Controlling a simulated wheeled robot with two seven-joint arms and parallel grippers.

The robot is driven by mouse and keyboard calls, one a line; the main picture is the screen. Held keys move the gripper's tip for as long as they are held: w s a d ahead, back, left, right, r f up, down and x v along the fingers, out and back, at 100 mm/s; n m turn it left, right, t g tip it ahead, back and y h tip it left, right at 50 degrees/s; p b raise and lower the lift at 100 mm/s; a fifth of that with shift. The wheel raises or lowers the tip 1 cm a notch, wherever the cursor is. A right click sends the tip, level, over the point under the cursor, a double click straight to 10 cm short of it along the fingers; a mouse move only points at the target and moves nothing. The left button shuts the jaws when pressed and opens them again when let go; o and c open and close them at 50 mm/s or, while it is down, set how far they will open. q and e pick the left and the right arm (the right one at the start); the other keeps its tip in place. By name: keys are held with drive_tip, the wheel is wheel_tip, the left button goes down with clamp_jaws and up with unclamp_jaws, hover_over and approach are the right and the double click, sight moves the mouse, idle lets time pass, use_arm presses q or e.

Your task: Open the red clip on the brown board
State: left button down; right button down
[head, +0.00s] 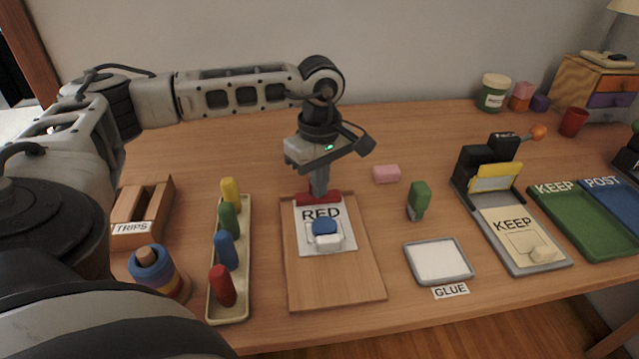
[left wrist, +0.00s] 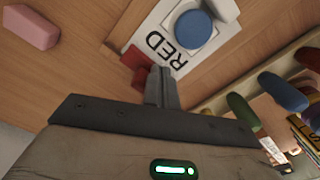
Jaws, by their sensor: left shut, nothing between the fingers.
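The brown board (head: 335,285) lies on the table with a white sheet (head: 341,242) marked RED on it. The red clip (head: 331,198) runs across the board's far edge, at the top of the sheet. My left gripper (head: 319,191) points down at the clip with its fingers together and nothing between them. In the left wrist view the shut fingertips (left wrist: 161,72) are right at the red clip (left wrist: 131,58) and partly cover it. I cannot tell whether they touch it. My right gripper is not in view.
A tray of coloured pegs (head: 243,290) stands left of the board. A pink block (head: 386,173), a green object (head: 418,199) and the GLUE tray (head: 466,281) are to the right. Bare table lies behind the board.

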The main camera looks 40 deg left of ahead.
use_arm(q)
drive_tip(key=shift+w+a+f, duration=0.2)
drive_tip(key=shift+w+a, duration=0.45)
drive_tip(key=shift+a, duration=0.25)
idle(0.4)
drive_tip(key=shift+s+d+r+p, duration=0.45)
drive_tip(key=shift+s+d+r, duration=0.15)
drive_tip(key=shift+d, duration=0.1)
wheel_tip(320, 180, up, 6)
drive_tip(key=p, duration=0.4)
idle(0.7)
